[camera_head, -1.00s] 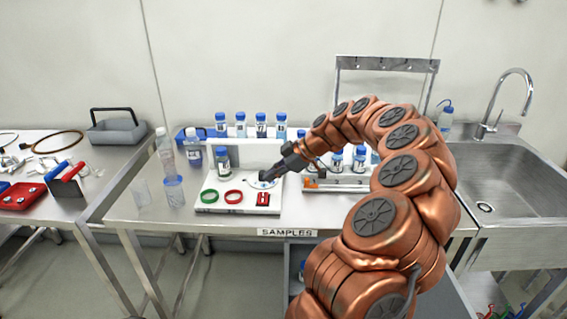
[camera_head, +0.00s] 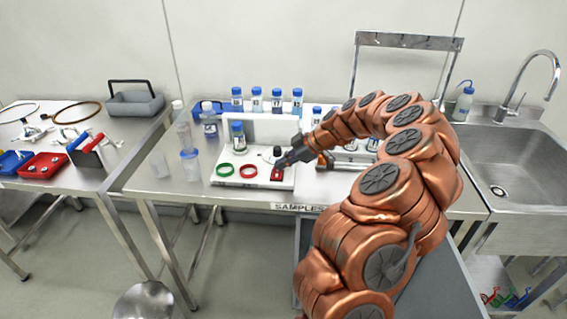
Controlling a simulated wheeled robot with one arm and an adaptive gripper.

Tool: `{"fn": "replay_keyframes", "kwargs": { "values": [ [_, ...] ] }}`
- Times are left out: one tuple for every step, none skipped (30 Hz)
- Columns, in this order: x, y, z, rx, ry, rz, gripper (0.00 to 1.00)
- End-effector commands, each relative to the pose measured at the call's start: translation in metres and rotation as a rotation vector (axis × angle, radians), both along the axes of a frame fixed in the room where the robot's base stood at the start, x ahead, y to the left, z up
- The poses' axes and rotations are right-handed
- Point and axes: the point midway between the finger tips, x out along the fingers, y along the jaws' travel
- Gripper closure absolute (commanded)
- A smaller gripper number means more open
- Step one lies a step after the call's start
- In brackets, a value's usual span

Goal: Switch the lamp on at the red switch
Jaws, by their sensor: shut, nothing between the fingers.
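The red switch (camera_head: 277,174) is at the front right of a white tray-like board (camera_head: 225,180) on the steel bench. A green ring (camera_head: 225,169) and a red ring (camera_head: 248,171) lie to its left on the board. My gripper (camera_head: 280,163) reaches in from the right with its dark fingers shut and empty. The fingertips appear right at the back edge of the switch and hide part of it. I cannot tell whether they touch it. A pale round disc lies just behind the fingers, partly hidden. I cannot make out a lamp for certain.
A blue-capped bottle (camera_head: 238,136) stands on the board behind the rings, with several more bottles behind. Clear beakers (camera_head: 190,166) stand left of the board. My copper arm covers the right of the bench, before the sink (camera_head: 520,165). A round stool (camera_head: 147,300) is at lower left.

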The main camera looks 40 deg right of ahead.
Motion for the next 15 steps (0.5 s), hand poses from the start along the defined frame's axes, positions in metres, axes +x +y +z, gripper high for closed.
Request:
{"fn": "replay_keyframes", "kwargs": {
  "values": [
    [0.0006, 0.0000, -0.0039, 0.005, 0.007, 0.001, 1.00],
    [0.0010, -0.0002, -0.0052, 0.009, 0.013, 0.001, 1.00],
    [0.0017, -0.0014, -0.0070, 0.016, 0.020, 0.000, 1.00],
    [0.0021, -0.0025, -0.0080, 0.022, 0.026, -0.003, 1.00],
    [0.0016, -0.0028, -0.0049, 0.024, 0.027, -0.003, 1.00],
    [0.0013, -0.0024, -0.0035, 0.023, 0.026, -0.003, 1.00],
    [0.0013, -0.0022, -0.0035, 0.023, 0.026, -0.003, 1.00],
    [0.0013, -0.0021, -0.0036, 0.023, 0.026, -0.003, 1.00],
    [0.0012, -0.0019, -0.0037, 0.024, 0.027, -0.002, 1.00],
    [0.0012, -0.0018, -0.0037, 0.024, 0.027, -0.002, 1.00],
    [0.0011, -0.0018, -0.0038, 0.024, 0.027, -0.002, 1.00],
    [0.0010, -0.0015, -0.0040, 0.023, 0.027, -0.001, 1.00],
    [0.0007, -0.0012, -0.0040, 0.023, 0.027, -0.001, 1.00],
    [0.0003, -0.0009, -0.0041, 0.023, 0.027, -0.001, 1.00],
    [-0.0003, -0.0002, -0.0042, 0.024, 0.027, -0.001, 1.00]
  ]
}}
